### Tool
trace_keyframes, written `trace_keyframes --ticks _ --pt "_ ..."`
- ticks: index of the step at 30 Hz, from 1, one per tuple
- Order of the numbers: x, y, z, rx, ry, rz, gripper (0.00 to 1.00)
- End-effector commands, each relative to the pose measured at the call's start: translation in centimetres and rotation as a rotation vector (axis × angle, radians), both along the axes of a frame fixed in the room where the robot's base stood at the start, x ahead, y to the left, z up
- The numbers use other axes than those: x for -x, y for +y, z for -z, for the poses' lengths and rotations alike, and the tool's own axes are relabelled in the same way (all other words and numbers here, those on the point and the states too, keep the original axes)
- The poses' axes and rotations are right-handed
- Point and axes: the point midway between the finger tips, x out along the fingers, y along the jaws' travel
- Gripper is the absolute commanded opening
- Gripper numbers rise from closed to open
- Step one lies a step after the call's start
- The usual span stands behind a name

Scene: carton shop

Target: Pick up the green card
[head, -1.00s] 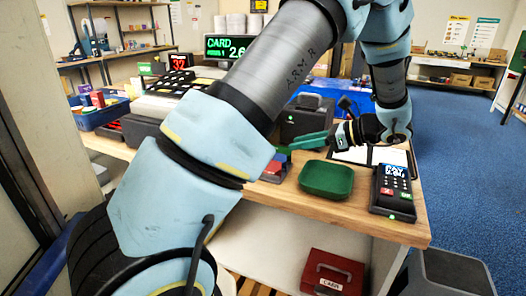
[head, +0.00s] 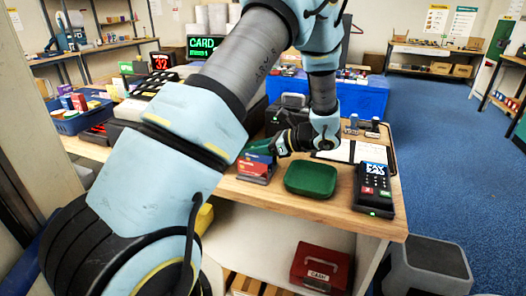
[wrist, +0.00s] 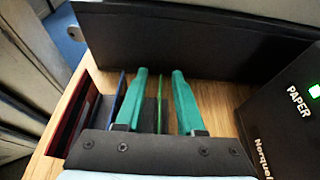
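The green card (wrist: 160,103) shows edge-on in the wrist view as a thin upright green strip. My gripper (wrist: 160,73) is open, with one teal finger on each side of the card; gaps show between the card and both fingers. A blue card (wrist: 122,85) stands just left of the left finger. A red card (wrist: 76,125) stands further left. In the head view, my gripper (head: 260,147) is over the card rack (head: 254,178) on the counter. There, the green card cannot be told apart from the teal fingers.
A green tray (head: 311,179) and a card terminal (head: 374,190) are right of the rack. A black box (head: 286,115) stands behind. In the wrist view, a dark printer-like box marked PAPER (wrist: 285,120) is close on the right, and a dark wall (wrist: 205,40) is ahead.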

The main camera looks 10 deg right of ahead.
Motion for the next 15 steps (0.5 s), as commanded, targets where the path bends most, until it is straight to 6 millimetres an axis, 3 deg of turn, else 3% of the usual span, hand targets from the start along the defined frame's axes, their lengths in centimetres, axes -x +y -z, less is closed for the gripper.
trace_keyframes --ticks 6,15 --pt "-0.02 0.03 0.08 0.000 0.000 0.000 0.35" --pt "-0.01 0.02 0.05 0.000 0.000 0.000 0.02"
